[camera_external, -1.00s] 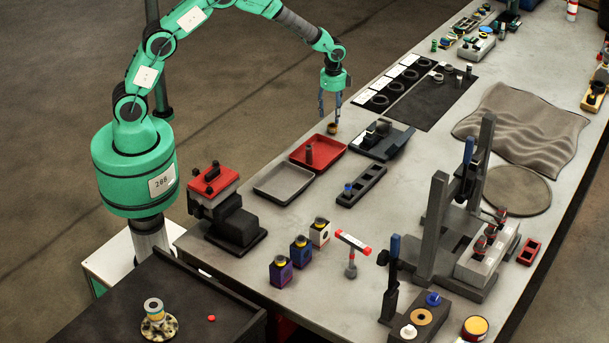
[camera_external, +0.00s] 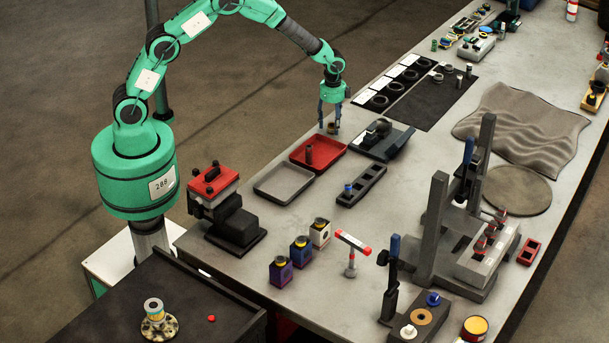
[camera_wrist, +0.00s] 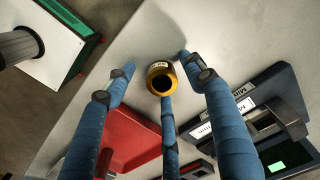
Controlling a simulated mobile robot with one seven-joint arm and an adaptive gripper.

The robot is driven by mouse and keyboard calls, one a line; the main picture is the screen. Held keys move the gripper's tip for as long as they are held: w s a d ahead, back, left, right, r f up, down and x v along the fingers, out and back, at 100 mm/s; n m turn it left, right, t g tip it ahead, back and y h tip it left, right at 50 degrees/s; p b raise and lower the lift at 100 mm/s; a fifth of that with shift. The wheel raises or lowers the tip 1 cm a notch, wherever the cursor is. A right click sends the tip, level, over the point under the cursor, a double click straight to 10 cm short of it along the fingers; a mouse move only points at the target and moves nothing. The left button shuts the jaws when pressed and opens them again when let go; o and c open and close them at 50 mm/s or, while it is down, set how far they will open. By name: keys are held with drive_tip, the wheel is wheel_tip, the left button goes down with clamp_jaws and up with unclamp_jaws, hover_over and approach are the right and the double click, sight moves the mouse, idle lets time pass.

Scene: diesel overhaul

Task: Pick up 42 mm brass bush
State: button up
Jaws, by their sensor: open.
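The brass bush (camera_wrist: 161,79) is a short gold ring with a dark bore and a pale label with dark marks on its rim. It stands on the grey bench top. In the external view the bush (camera_external: 332,128) is small, at the bench edge beyond the red tray. My gripper (camera_wrist: 153,76) has blue jointed fingers, spread open with the bush between their tips. In the external view my gripper (camera_external: 330,122) points down over the bush, its fingertips low around it. I cannot tell whether any finger touches the bush.
A red tray (camera_external: 333,163) holding a dark cylinder lies just nearer. A grey tray (camera_external: 283,185) is beside it. A dark scale-like device (camera_external: 397,146) stands close on the right. Black rings (camera_external: 377,103) on a dark mat lie beyond. The bench edge is close on the left.

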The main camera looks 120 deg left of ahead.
sight(330, 124)
idle(0.4)
clamp_jaws()
drive_tip(key=shift+r, duration=0.15)
drive_tip(key=shift+r, duration=0.5)
drive_tip(key=shift+s+d+r+p, duration=0.15)
drive_tip(key=shift+r+p, duration=0.1)
drive_tip(key=shift+r, duration=0.4)
drive_tip(key=shift+s+d+r+p, duration=0.1)
drive_tip(key=shift+r+p, duration=0.15)
drive_tip(key=shift+r, duration=0.35)
drive_tip(key=s+d+r+p, duration=0.1)
drive_tip(key=s+d, duration=0.9)
drive_tip(key=d, duration=0.1)
drive_tip(key=shift+d, duration=0.25)
drive_tip(key=shift+r, duration=0.1)
